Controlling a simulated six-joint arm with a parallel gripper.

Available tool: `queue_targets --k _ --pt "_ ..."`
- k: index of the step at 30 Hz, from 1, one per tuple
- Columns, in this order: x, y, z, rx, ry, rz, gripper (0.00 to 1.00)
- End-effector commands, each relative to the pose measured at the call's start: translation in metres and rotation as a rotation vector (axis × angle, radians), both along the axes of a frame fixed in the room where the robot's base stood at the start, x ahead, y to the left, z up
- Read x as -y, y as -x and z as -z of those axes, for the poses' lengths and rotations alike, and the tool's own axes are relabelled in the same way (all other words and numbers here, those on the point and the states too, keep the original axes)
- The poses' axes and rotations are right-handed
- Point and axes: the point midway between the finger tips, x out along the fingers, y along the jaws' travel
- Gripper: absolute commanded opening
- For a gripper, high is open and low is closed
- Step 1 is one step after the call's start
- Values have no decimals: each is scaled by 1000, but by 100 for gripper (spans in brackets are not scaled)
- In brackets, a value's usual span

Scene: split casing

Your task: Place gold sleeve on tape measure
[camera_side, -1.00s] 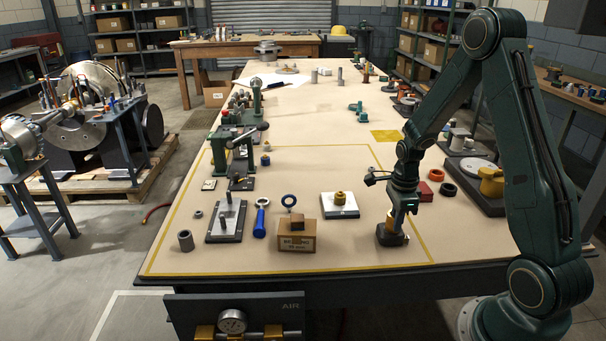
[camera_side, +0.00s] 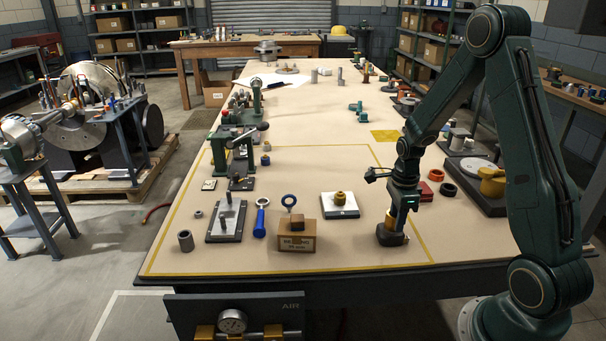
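A dark block (camera_side: 390,238), which looks like the tape measure, sits on the table at the right of the yellow-taped area. A small gold piece (camera_side: 391,224), which looks like the gold sleeve, shows upright on top of the block. My gripper (camera_side: 397,217) points down just over this piece, its lower end close beside or around it. The fingers are dark and small here, so I cannot tell whether they are open, touch the piece or hold it.
A brass knurled part (camera_side: 340,198) stands on a pale plate left of my gripper. A cardboard bearing box (camera_side: 297,241) with a brown block on top, a blue-handled ring tool (camera_side: 260,222) and a plate with pegs (camera_side: 226,222) are farther left.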

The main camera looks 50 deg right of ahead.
Motion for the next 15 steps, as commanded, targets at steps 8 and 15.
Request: queue_targets --k 8,15 --pt "0 -1 -32 4 2 0 32" --pt "1 -1 -69 4 3 0 32"
